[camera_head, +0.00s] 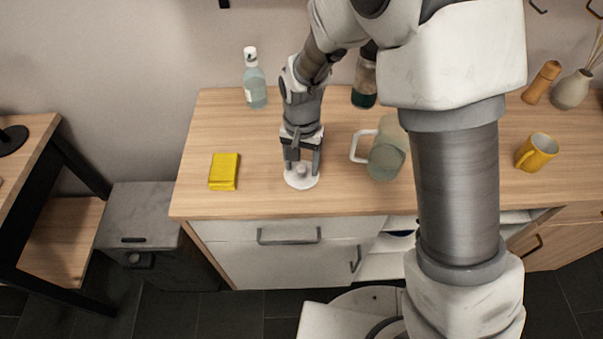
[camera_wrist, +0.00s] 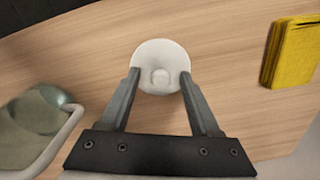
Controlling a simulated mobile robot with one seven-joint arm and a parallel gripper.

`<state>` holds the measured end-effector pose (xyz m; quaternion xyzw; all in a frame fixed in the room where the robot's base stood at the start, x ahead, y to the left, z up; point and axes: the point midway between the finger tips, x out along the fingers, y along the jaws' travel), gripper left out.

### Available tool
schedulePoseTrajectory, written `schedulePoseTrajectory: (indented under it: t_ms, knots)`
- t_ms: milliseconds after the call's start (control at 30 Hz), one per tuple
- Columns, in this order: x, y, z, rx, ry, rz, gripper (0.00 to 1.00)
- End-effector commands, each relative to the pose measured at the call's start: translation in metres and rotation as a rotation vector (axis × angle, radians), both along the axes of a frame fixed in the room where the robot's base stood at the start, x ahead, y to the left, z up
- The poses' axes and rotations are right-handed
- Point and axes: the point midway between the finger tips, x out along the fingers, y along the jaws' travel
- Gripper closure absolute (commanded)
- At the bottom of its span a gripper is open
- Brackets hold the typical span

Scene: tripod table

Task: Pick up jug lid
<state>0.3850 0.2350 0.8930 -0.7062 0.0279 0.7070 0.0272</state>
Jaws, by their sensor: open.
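The jug lid (camera_head: 301,178) is a small white disc with a round knob, lying flat on the wooden counter near its front edge. It also shows in the wrist view (camera_wrist: 161,54), ahead of the fingers. My gripper (camera_head: 302,168) points down over the lid with its fingers apart. In the wrist view the open fingertips (camera_wrist: 159,78) appear at either side of the lid, with the knob between them. I cannot tell whether they touch it. A glass jug (camera_head: 386,158) with a white handle stands to the right, partly hidden by my arm.
A yellow sponge-like block (camera_head: 224,171) lies left of the lid. A clear bottle (camera_head: 254,82) and a dark bottle (camera_head: 364,84) stand at the back. A yellow mug (camera_head: 537,152) is at the right. Bare counter (camera_head: 262,150) lies between block and lid.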

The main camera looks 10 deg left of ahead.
Motion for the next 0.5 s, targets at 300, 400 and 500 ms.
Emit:
schedulePoseTrajectory:
  t_ms: [300, 400, 500]
  knots:
    - [0.0002, 0.0002, -0.0005, 0.001, -0.001, 0.000, 0.53]
    - [0.0002, 0.0002, -0.0004, 0.001, -0.001, 0.000, 0.71]
    - [0.0002, 0.0003, -0.0003, 0.001, -0.001, 0.000, 0.89]
